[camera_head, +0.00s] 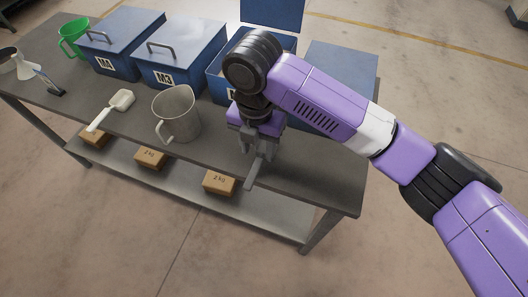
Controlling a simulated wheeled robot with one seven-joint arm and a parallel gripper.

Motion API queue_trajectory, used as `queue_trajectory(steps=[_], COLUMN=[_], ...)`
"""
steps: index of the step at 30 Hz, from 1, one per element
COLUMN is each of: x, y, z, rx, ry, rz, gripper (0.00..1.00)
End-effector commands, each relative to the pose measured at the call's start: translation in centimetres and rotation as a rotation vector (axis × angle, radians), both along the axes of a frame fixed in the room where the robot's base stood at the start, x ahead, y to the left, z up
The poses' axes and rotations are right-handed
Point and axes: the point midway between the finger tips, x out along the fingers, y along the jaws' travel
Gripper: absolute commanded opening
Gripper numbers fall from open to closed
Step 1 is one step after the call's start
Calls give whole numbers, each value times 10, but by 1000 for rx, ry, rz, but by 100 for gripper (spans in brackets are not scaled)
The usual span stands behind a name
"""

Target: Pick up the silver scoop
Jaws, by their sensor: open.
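The silver scoop (254,175) shows as a long grey handle that sticks out past the table's front edge, just below my gripper. Its bowl end is hidden behind my gripper and wrist. My gripper (258,150) points down over the front part of the table, with its fingers apart at the scoop. I cannot tell whether the fingers touch the scoop or sit just above or around it.
Boxes (220,183) sit on the lower shelf (265,220). A green jug (72,40) is far left.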

Motion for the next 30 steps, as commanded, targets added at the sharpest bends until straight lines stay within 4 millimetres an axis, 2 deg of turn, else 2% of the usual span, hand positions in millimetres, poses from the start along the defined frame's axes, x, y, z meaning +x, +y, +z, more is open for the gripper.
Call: queue_trajectory(steps=[11,18,21,29,30], x=[-2,-4,-4,-4,-4], y=[1,3,3,3,3], z=[-32,-66,-75,-78,-78], rx=[2,2,3,3,3], ry=[0,0,-1,-2,-2], rz=[16,16,15,16,16], gripper=[45,45,45,45,40])
